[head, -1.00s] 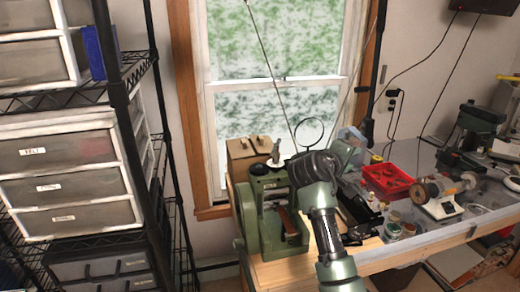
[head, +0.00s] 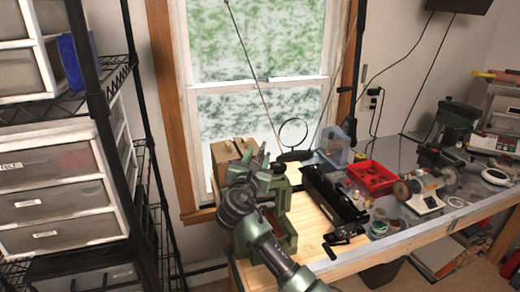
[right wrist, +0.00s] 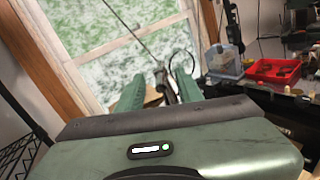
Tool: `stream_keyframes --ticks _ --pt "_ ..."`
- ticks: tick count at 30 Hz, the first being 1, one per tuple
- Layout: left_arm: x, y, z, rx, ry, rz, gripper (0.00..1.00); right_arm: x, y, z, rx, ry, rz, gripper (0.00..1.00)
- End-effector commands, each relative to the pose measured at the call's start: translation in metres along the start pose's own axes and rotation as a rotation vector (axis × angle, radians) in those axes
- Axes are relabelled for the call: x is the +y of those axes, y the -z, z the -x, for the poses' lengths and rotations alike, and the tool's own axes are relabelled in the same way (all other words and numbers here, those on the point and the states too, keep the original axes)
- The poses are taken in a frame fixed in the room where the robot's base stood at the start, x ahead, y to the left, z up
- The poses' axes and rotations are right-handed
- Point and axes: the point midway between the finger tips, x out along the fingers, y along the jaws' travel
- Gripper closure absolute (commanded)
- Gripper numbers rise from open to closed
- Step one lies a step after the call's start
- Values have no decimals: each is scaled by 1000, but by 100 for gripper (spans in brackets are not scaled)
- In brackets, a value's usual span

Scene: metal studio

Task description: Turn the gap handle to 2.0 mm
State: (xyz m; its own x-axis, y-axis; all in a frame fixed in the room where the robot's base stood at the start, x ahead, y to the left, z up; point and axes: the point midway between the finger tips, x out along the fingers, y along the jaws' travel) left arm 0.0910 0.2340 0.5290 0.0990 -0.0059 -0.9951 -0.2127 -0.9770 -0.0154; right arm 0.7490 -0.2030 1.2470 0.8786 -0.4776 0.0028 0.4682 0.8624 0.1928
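The green rolling mill (head: 285,228) stands at the left end of the wooden bench, partly covered by my right arm. My right gripper (head: 258,163) is over the top of the mill, and its hand hides most of the gap handle in the head view. In the right wrist view its two green fingers are spread apart, and the grey metal gap handle (right wrist: 164,86) shows between them. I cannot tell whether either finger touches it. No gap reading is legible. My left gripper is not in view.
Cardboard-coloured boxes (head: 222,155) stand behind the mill by the window. A black tool case (head: 330,192), a red tray (head: 371,178) and a bench grinder (head: 422,187) are to the right. A wire shelf with drawers (head: 62,178) stands at left.

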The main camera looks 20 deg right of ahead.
Motion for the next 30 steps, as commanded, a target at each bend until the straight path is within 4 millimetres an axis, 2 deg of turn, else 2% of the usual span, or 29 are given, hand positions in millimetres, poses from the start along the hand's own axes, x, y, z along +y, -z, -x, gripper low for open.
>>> stream_keyframes --ticks 1,6,17,20,21,26,30 --pt "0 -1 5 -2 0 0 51 0 -3 -9 1 3 3 64" --pt "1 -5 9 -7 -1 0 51 0 -1 -26 0 2 0 64" --pt "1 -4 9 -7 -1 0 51 -1 0 -32 1 2 -2 64" --pt "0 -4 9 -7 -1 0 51 -1 0 -32 1 2 -2 89" --pt "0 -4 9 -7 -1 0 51 -1 0 -32 1 1 -2 100" --pt "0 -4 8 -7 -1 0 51 -1 1 -32 1 4 -2 100" --pt "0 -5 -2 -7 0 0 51 2 4 -33 -10 67 -5 100"
